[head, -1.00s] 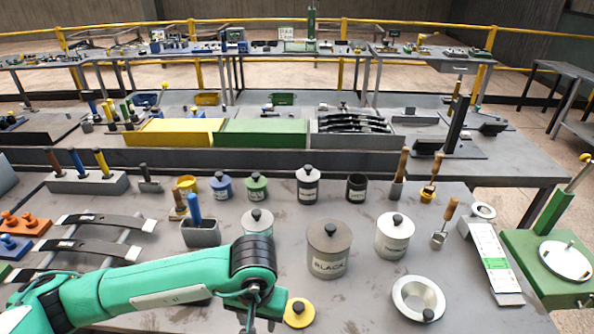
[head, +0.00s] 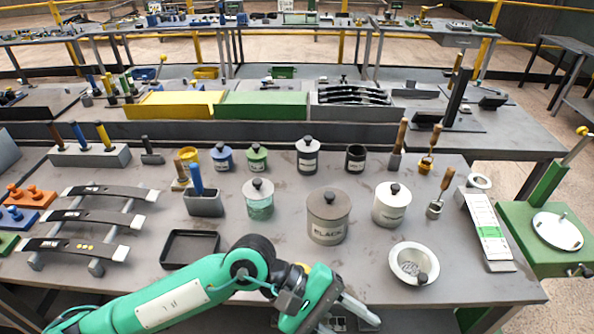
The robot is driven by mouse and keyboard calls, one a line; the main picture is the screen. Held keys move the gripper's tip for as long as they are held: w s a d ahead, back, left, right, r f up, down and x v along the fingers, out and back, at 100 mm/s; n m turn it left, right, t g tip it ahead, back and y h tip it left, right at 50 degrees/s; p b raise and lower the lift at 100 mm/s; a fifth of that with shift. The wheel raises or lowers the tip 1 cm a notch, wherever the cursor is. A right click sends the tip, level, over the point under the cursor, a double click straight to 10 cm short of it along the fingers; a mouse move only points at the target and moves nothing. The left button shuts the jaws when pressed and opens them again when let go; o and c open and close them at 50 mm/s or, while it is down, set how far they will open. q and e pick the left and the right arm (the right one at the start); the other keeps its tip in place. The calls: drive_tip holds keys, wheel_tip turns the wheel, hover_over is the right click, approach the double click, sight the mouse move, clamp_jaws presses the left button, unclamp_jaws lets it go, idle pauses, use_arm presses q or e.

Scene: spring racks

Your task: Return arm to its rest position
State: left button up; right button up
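My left arm is green and comes in from the lower left. Its gripper (head: 352,308) hangs over the front edge of the table (head: 458,282), low in the head view. Its pale metal fingers point to the lower right. The gap between the fingers is not clear, and nothing is plainly held in them. My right gripper is not in view.
A yellow lid (head: 303,267) is partly hidden behind the wrist.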

use_arm(q)
drive_tip(key=w+a+r+n+t+h, duration=0.1)
drive_tip(key=w+r+n+t+h, duration=0.2)
drive_tip(key=r+n+t+h, duration=0.4)
drive_tip(key=w+a+r+n+t+h, duration=0.25)
drive_tip(key=r+n+h, duration=0.25)
drive_tip(key=r+n, duration=0.5)
drive_tip(key=w+a+f+n+t+y, duration=0.2)
drive_tip(key=w+a+n+t+y, duration=0.25)
drive_tip(key=n+t, duration=0.5)
drive_tip(key=w+a+f+n+t+y, duration=0.1)
drive_tip(key=w+a+n+t+y, duration=0.4)
drive_tip(key=n, duration=0.7)
drive_tip(key=w+a+f+n+g+y, duration=0.2)
drive_tip(key=a+f+n+y, duration=1)
drive_tip(key=f+n, duration=0.4)
drive_tip(key=s+a+f+n+g+y, duration=0.1)
drive_tip(key=s+a+f+n+g, duration=0.2)
drive_tip(key=s+f+n+g, duration=0.55)
drive_tip(key=s+a+f+n+g+y, duration=0.1)
drive_tip(key=s+a+f+n+g, duration=0.3)
drive_tip(key=s+f, duration=0.7)
wheel_tip(320, 180, down, 30)
drive_tip(key=s+m+g, duration=0.1)
drive_tip(key=s+g, duration=0.1)
drive_tip(key=s+a+f+g, duration=0.1)
drive_tip(key=s+a+f, duration=0.2)
drive_tip(key=s+f, duration=1.6)
